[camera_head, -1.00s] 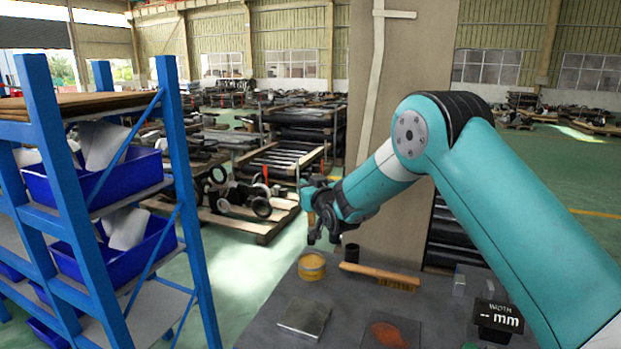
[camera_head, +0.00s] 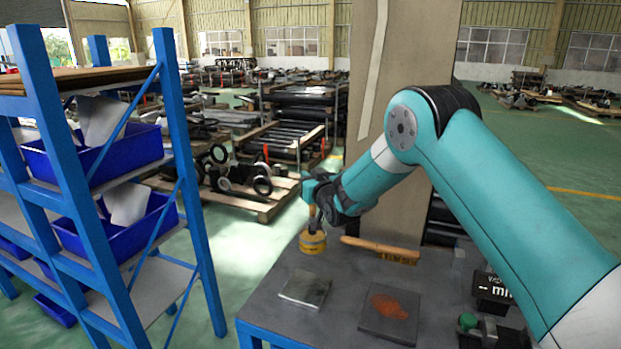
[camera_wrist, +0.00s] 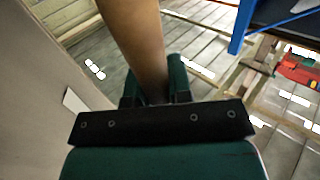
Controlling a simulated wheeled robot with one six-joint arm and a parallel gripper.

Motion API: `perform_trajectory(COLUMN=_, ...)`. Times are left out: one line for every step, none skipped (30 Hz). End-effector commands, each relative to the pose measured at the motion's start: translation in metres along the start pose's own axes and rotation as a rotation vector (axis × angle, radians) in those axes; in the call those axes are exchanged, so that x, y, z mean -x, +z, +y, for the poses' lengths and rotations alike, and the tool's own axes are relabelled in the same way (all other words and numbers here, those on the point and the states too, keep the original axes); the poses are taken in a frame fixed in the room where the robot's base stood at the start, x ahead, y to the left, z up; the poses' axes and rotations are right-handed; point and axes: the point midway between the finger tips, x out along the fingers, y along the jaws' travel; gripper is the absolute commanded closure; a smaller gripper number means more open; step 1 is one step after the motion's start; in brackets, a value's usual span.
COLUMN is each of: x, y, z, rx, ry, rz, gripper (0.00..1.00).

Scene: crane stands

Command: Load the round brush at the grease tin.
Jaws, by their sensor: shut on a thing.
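The grease tin (camera_head: 313,244), a short round yellow tin, stands at the far left of the table. My gripper (camera_head: 314,204) is just above it, pointing down. In the wrist view my gripper (camera_wrist: 152,88) is shut on a brown wooden handle (camera_wrist: 142,40), which I take as the round brush's. In the head view a short piece of the brush (camera_head: 312,221) shows between gripper and tin. Its bristle end is hidden at the tin's mouth, so I cannot tell how deep it is or whether it carries grease.
A flat long-handled wooden brush (camera_head: 380,249) lies right of the tin. A metal plate (camera_head: 305,289) and a plate with an orange-red patch (camera_head: 389,314) lie in front. A black width display (camera_head: 494,288) stands at right. A blue shelf rack (camera_head: 187,185) stands left, apart from the table.

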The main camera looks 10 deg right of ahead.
Motion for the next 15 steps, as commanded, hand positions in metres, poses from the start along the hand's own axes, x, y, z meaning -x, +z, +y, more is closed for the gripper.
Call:
perform_trajectory(x=0.0, y=-0.0003, z=0.0, rx=0.0, ry=0.0, rz=0.0, gripper=1.0)
perform_trajectory(x=0.0, y=-0.0003, z=0.0, rx=0.0, ry=0.0, rz=0.0, gripper=1.0)
perform_trajectory(x=0.0, y=-0.0003, z=0.0, rx=0.0, ry=0.0, rz=0.0, gripper=1.0)
perform_trajectory(x=0.0, y=-0.0003, z=0.0, rx=0.0, ry=0.0, rz=0.0, gripper=1.0)
perform_trajectory(x=0.0, y=-0.0003, z=0.0, rx=0.0, ry=0.0, rz=0.0, gripper=1.0)
perform_trajectory(x=0.0, y=-0.0002, z=0.0, rx=0.0, ry=0.0, rz=0.0, gripper=1.0)
perform_trajectory(x=0.0, y=-0.0001, z=0.0, rx=0.0, ry=0.0, rz=0.0, gripper=1.0)
perform_trajectory(x=0.0, y=0.0001, z=0.0, rx=0.0, ry=0.0, rz=0.0, gripper=1.0)
perform_trajectory(x=0.0, y=0.0004, z=0.0, rx=0.0, ry=0.0, rz=0.0, gripper=1.0)
perform_trajectory(x=0.0, y=0.0007, z=0.0, rx=0.0, ry=0.0, rz=0.0, gripper=1.0)
perform_trajectory(x=0.0, y=0.001, z=0.0, rx=0.0, ry=0.0, rz=0.0, gripper=1.0)
perform_trajectory(x=0.0, y=0.0015, z=0.0, rx=0.0, ry=0.0, rz=0.0, gripper=1.0)
perform_trajectory(x=0.0, y=0.0019, z=-0.0001, rx=0.0, ry=0.0, rz=0.0, gripper=1.0)
perform_trajectory(x=0.0, y=0.0023, z=-0.0001, rx=0.0, ry=0.0, rz=0.0, gripper=1.0)
perform_trajectory(x=0.0, y=0.0028, z=-0.0001, rx=0.0, ry=0.0, rz=0.0, gripper=1.0)
